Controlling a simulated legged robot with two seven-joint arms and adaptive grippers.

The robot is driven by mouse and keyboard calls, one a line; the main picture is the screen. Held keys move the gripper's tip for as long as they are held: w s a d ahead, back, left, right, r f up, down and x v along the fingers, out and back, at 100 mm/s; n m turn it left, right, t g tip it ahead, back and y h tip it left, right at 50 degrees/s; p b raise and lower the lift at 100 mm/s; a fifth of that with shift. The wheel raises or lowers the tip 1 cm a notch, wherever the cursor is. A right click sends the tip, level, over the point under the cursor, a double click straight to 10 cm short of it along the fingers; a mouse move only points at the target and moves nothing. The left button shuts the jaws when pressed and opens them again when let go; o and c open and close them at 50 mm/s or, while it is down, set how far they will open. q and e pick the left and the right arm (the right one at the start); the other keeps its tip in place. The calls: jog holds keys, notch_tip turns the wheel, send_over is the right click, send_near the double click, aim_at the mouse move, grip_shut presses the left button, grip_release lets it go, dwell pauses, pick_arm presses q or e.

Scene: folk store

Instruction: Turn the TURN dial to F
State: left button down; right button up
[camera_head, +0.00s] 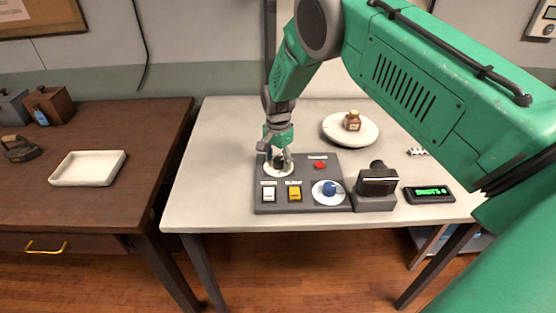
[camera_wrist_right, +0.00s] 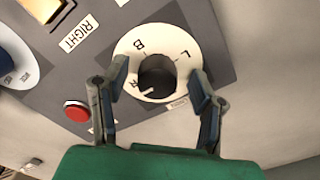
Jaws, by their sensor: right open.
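The dial has a pale round face (camera_head: 270,171) at the back left of the grey control panel (camera_head: 330,205). In the right wrist view its face (camera_wrist_right: 180,40) shows the letters B and L and another partly hidden letter on the left. Its dark knob (camera_wrist_right: 157,76) is in the middle, with a short white pointer mark at its lower left. My right gripper (camera_head: 280,160) is over the dial, pointing down. In the wrist view its open fingers (camera_wrist_right: 159,72) stand on either side of the knob, with gaps visible. My left gripper is not in view.
The panel also holds a red button (camera_head: 320,165), a white switch (camera_head: 269,194), a yellow switch (camera_head: 294,193) and a blue knob (camera_head: 329,188). A dark camera-like device (camera_head: 376,184) and a green-lit display (camera_head: 430,194) stand to the right. A plate (camera_head: 338,132) with a small jar is behind.

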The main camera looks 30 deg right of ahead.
jog(key=shift+a, duration=0.1)
jog(key=shift+r, duration=0.1)
jog(key=c, duration=1.1)
jog(key=shift+d, duration=0.2)
jog(key=shift+n+b, duration=0.35)
jog(key=shift+n, duration=0.75)
jog(key=n, duration=0.3)
jog(key=shift+r+n+b, duration=0.1)
jog(key=shift+n+b, duration=0.3)
jog(key=n, duration=0.4)
jog(key=shift+w+d, duration=0.1)
jog(key=shift+c, duration=0.3)
